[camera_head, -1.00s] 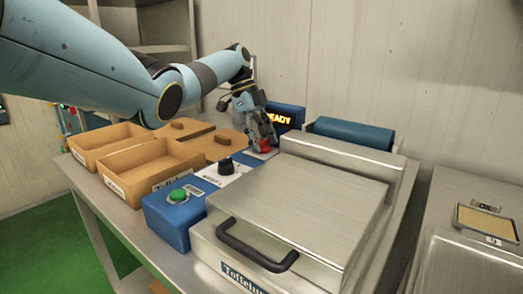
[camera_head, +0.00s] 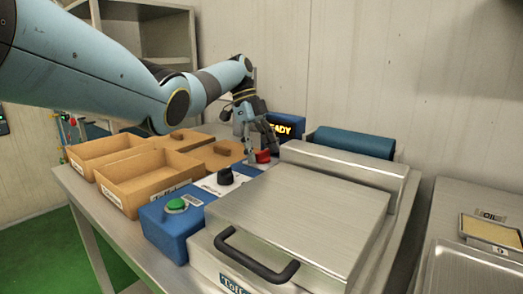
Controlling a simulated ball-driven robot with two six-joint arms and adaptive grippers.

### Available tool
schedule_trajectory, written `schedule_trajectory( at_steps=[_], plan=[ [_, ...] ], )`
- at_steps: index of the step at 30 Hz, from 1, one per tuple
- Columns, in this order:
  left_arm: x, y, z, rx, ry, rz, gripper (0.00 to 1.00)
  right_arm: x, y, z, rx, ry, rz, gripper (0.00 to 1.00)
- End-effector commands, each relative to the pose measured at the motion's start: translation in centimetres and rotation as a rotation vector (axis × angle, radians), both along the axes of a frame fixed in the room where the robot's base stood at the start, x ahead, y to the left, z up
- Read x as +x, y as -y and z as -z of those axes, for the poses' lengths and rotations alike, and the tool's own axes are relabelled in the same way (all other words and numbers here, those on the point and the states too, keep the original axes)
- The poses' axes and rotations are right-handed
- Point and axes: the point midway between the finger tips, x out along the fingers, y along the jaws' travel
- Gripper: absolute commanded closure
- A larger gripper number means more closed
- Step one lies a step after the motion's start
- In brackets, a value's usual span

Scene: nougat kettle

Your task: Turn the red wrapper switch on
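The red wrapper switch (camera_head: 263,157) is a small red knob at the far end of the blue and white control panel, beside the steel machine. My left gripper (camera_head: 262,153) reaches down at the switch from above and behind. Its two fingers look spread, one to the left of the red knob and one to the right. I cannot tell whether a finger touches the knob. The display (camera_head: 286,127) behind it is partly covered by the gripper; the letters "EADY" or "ADY" glow on it. My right gripper is not in view.
The steel machine lid (camera_head: 300,215) with a black handle (camera_head: 255,258) fills the middle right. A black knob (camera_head: 225,176) and a green button (camera_head: 176,205) sit nearer on the panel. Cardboard trays (camera_head: 150,180) stand to the left. A blue roll (camera_head: 354,142) lies behind the lid.

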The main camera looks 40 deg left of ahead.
Motion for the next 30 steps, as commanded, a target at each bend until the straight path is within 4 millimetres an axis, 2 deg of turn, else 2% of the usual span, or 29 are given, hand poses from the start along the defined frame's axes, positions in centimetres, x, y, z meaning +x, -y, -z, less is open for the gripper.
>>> schedule_trajectory(
  at_steps=[7,11,24,30],
  plan=[
    [0.0,0.0,-0.1,0.0,0.0,-0.001,0.27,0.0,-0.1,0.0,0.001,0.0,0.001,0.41],
    [0.0,-0.4,-1.0,0.0,0.001,-0.002,0.27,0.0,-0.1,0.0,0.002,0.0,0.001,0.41],
    [-0.3,-3.8,-9.3,-0.001,0.002,-0.002,0.27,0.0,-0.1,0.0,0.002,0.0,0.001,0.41],
    [-0.4,-4.5,-10.9,-0.001,0.0,-0.001,0.27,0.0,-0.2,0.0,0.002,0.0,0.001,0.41]
  ],
)
